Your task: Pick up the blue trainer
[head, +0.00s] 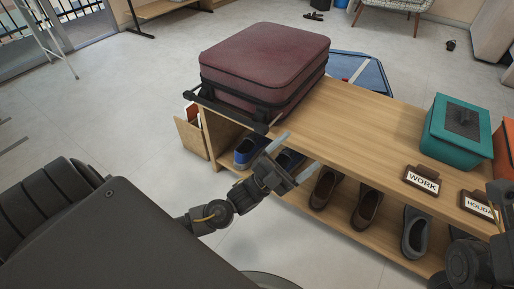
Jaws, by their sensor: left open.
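A blue trainer (248,151) with a pale sole sits on the lower shelf of the wooden bench, at its left end. A second bluish shoe (289,158) is beside it to the right, largely hidden behind my left gripper. My left gripper (298,152) is open and appears empty, its two pale fingers spread in front of the shelf opening, just right of the blue trainer. I cannot tell whether it touches the second shoe. Part of my right arm shows at the lower right edge; its fingers are not visible.
The wooden bench (375,124) carries a maroon suitcase (263,62), a teal box (461,130) and signs reading WORK (422,181) and HOLIDAY, the latter partly covered. Brown shoes (325,187) and a grey shoe (416,232) fill the shelf rightward.

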